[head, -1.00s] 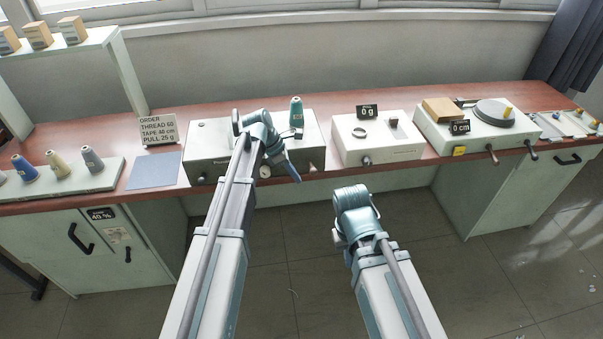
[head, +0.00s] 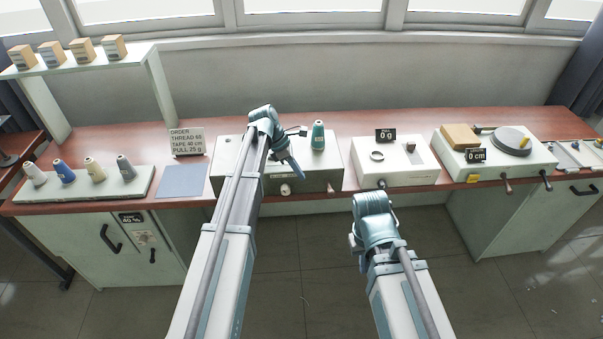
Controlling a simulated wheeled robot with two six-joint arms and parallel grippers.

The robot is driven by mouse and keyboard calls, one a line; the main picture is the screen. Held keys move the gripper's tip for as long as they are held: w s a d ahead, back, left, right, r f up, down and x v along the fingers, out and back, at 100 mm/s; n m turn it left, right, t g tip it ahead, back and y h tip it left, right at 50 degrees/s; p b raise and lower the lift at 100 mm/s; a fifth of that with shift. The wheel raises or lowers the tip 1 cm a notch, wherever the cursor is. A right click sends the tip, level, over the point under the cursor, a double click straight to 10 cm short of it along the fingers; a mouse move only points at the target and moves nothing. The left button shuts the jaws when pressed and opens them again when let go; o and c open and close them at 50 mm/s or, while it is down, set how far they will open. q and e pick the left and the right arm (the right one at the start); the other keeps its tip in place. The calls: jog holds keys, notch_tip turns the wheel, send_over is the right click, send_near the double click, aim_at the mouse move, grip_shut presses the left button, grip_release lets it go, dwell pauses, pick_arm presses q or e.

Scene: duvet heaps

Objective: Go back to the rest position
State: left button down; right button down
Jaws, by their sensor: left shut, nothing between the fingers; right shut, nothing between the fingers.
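My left arm reaches in from the bottom, and its wrist is in front of the grey machine box (head: 232,150) on the bench. My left gripper (head: 293,166) hangs down and to the right from that wrist, shut and empty, in front of the box face. My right arm is lower and shorter in view. My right gripper (head: 356,243) is at the end of that arm, over the floor in front of the bench, shut and empty. Its fingers are mostly hidden by the wrist.
The red-brown bench (head: 300,122) spans the view. It carries a spool rack (head: 140,185), an order sign (head: 187,142), a blue-grey mat (head: 182,181), a teal spool (head: 317,136), a pull gauge (head: 395,163) and a tape device (head: 495,152). The floor (head: 310,270) between the cabinets is open.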

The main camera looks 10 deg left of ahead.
dwell(0.4)
pick_arm(q)
jog(key=s+d+f+m+y, duration=0.1)
jog(key=s+d+m+y, duration=0.2)
jog(key=s+m, duration=0.9)
jog(key=s+d+f+m+g+y, duration=0.1)
jog(key=s+d+m+y, duration=0.2)
jog(key=s+d+m, duration=0.5)
jog(key=s+m, duration=0.5)
jog(key=s, duration=0.2)
jog(key=shift+m, duration=0.3)
jog(key=shift+w, duration=0.1)
